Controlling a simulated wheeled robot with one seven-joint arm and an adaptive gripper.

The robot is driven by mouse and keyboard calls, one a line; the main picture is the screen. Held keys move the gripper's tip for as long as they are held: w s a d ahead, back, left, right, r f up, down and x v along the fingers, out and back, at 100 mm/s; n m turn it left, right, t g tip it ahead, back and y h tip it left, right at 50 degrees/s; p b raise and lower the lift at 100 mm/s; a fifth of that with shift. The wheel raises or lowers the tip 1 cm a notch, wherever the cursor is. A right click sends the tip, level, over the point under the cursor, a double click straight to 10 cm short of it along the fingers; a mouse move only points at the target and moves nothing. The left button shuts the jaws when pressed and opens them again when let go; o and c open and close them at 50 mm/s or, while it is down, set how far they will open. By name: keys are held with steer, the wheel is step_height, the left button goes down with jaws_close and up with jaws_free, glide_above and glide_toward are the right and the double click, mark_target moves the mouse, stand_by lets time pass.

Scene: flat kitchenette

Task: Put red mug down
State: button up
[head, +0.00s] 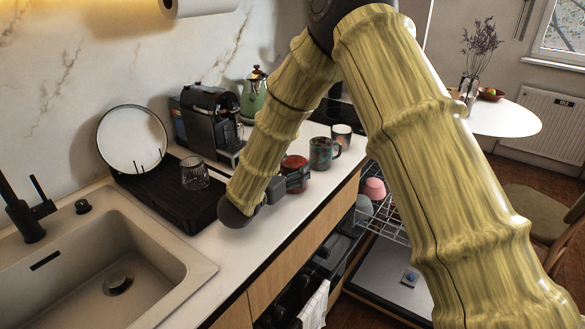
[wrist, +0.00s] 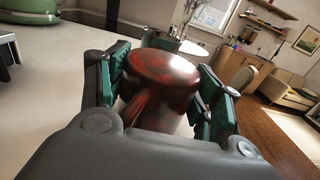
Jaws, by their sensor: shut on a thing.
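The red mug (head: 295,168) shows in the head view over the counter, beside a dark mug, partly hidden by my gripper (head: 294,180). In the wrist view the red mug (wrist: 160,85) is between the two fingers of my gripper (wrist: 165,98), which are shut on it. It looks dark red with a brownish top. The mug is at the counter (head: 330,180); I cannot tell whether its base touches the surface.
A dark patterned mug (head: 322,154) and another mug (head: 341,136) stand just behind. A coffee machine (head: 210,122), a drying tray (head: 165,190) with a glass (head: 194,173), and a sink (head: 110,260) are to the left. An open dishwasher rack (head: 385,215) lies below the counter edge.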

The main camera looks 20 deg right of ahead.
steer(key=shift+f, duration=0.15)
steer(key=o, duration=1.3)
steer(key=shift+a, duration=0.1)
steer(key=b+v, duration=0.2)
steer(key=v, duration=1)
steer(key=shift+b, duration=0.3)
